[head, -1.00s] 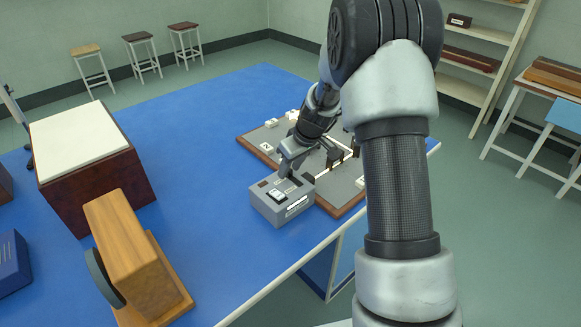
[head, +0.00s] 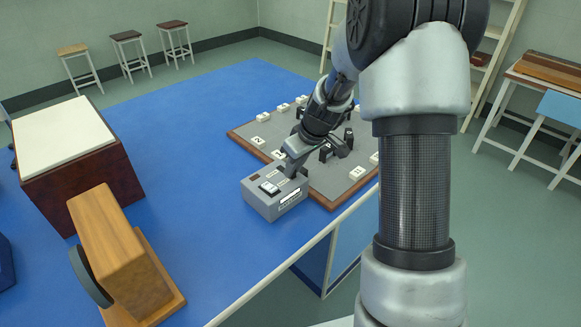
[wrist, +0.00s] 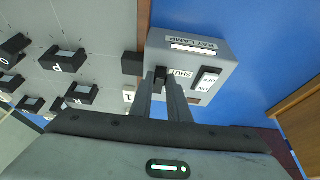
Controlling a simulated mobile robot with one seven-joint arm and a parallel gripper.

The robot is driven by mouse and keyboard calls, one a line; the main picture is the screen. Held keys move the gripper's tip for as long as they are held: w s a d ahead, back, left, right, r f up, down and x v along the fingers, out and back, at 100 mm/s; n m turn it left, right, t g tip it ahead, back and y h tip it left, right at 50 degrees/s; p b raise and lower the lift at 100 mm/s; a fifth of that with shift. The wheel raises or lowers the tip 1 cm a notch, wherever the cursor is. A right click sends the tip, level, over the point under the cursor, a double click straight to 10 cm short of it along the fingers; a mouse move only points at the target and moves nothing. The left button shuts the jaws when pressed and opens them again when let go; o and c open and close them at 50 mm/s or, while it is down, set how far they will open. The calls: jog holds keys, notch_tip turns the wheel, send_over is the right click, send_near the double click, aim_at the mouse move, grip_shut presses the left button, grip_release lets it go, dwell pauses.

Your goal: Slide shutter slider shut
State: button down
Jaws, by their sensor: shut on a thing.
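The grey lamp box (head: 262,205) stands at the front edge of the blue bench, beside a grey board. In the wrist view the lamp box (wrist: 190,38) shows a "RAY LAMP" label, a "SHUT" label and a rocker switch marked ON and OFF. The shutter slider (wrist: 161,72) is a small dark knob on top, beside the "SHUT" label. My gripper (wrist: 163,80) is closed on the slider from above. In the head view my gripper (head: 289,170) covers the slider on the box's right end.
The grey board (head: 335,180) carries several white lettered blocks and dark holders right behind the box. A wooden stand (head: 115,255) and a dark red box with a cream top (head: 60,135) stand to the left. Blue bench top is clear between them.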

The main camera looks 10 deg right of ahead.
jog(key=shift+s+d+f, duration=0.1)
jog(key=shift+s+d, duration=0.1)
jog(key=c, duration=1.7)
grip_release()
jog(key=p+v, duration=0.1)
jog(key=v, duration=1.6)
jog(key=shift+r+p, duration=0.3)
jog(key=shift+p, duration=0.05)
jog(key=shift+r, duration=0.1)
jog(key=s+a+r+m+p, duration=0.2)
jog(key=s+r+p, duration=0.2)
jog(key=s, duration=0.4)
jog(key=s+a+r+m+t+h+p, duration=0.1)
jog(key=s+a+r+m+p, duration=0.1)
jog(key=s+r, duration=0.5)
jog(key=s+a+r+m+h+p, duration=0.1)
jog(key=s+a+r+m+p, duration=0.1)
jog(key=s+r+p, duration=0.3)
jog(key=shift+s+a+r+t+p, duration=0.1)
jog(key=shift+s+r, duration=0.15)
jog(key=shift+s, duration=0.4)
jog(key=shift+s+r+t+p, duration=0.1)
jog(key=shift+s+r, duration=0.15)
jog(key=shift+s, duration=0.45)
jog(key=shift+s+a+r+t+p, duration=0.1)
jog(key=shift+s+r, duration=0.15)
jog(key=shift+s, duration=0.4)
